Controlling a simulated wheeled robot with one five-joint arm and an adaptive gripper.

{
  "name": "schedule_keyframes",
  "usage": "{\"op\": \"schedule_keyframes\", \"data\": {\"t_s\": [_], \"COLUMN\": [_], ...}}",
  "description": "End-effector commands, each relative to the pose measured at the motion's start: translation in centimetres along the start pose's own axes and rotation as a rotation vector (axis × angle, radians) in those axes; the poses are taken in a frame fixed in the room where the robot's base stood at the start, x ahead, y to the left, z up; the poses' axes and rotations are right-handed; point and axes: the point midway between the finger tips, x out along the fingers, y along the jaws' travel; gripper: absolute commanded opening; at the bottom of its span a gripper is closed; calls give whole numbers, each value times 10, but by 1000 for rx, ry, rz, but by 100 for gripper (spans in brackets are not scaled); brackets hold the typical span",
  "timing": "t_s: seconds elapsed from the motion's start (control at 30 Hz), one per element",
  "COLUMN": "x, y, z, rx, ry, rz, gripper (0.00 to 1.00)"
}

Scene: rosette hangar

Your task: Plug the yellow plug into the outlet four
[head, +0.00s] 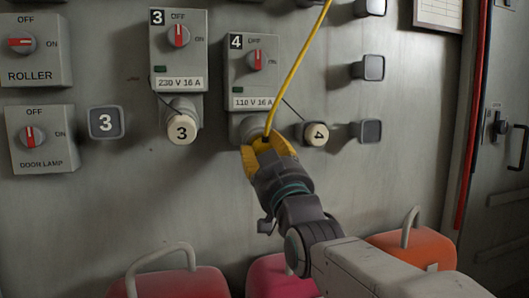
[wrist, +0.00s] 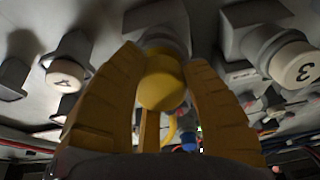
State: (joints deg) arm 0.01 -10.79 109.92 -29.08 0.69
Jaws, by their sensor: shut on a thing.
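The outlet four (head: 243,126) is a grey socket under the switch box marked 4 (head: 252,78), labelled 110 V 16 A. Its round cap marked 4 (head: 316,134) hangs open to the right. My gripper (head: 264,148) is at the mouth of this outlet, its yellow fingers shut on the yellow plug (wrist: 162,82). In the wrist view the plug lies between the fingers, lined up with the grey socket (wrist: 158,24) beyond it. The fingers hide most of the plug in the head view; I cannot tell how deep it sits. A yellow cable (head: 300,65) runs up from it.
Left is switch box 3 (head: 178,50), with its outlet covered by a cap marked 3 (head: 182,130). Several grey wall hooks (head: 369,68) stick out on the right. Pink and orange cases (head: 410,250) stand below along the wall. A red pipe (head: 473,120) runs at the far right.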

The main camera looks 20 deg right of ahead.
Motion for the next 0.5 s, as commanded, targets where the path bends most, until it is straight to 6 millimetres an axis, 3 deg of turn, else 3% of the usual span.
{"op": "schedule_keyframes", "data": {"t_s": [0.4,0.43,0.5], "x": [8,7,7], "y": [0,0,0], "z": [-1,-1,0], "rx": [0,0,0], "ry": [1,1,1], "rz": [0,0,0], "gripper": [5,45,51]}}
